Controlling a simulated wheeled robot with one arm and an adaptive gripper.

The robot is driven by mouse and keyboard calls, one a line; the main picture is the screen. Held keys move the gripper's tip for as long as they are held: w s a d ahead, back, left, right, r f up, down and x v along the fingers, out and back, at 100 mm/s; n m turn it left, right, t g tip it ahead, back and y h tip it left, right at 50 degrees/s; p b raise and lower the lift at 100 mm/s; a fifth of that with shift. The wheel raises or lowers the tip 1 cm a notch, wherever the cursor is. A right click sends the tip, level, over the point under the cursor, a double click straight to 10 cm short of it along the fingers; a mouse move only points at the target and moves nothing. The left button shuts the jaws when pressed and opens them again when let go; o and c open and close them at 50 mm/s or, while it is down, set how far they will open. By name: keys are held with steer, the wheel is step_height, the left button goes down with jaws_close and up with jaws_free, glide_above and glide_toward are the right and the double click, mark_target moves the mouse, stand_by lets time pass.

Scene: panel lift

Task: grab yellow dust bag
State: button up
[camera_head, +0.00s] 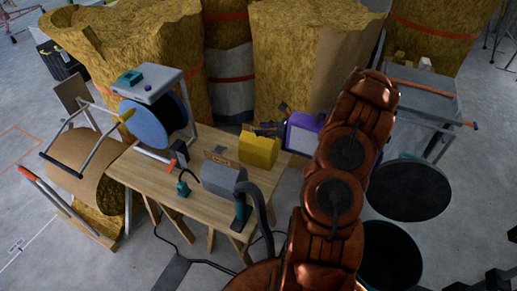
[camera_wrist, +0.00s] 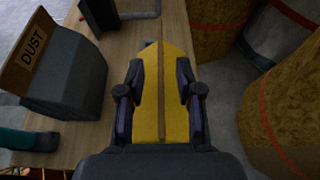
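The yellow dust bag (camera_head: 259,152) stands on the wooden worktable near its far right edge. In the wrist view the yellow bag (camera_wrist: 151,78) lies straight ahead, with a thin brown strip running along its middle. My gripper (camera_wrist: 159,92) is open, with one dark finger on each side of the bag. A narrow gap seems to show at the fingers, and I cannot tell whether either touches it.
A grey bag (camera_wrist: 68,75) with a brown DUST label stands left of the yellow one; it is also in the head view (camera_head: 223,180). Straw-like rolls (camera_head: 300,60) stand behind the wooden table (camera_head: 150,176).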

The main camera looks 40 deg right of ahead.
steer(key=shift+w+a+f, duration=0.1)
steer(key=shift+w+a, duration=0.05)
steer(key=shift+w, duration=0.05)
steer(key=shift+c, duration=0.3)
jaws_close()
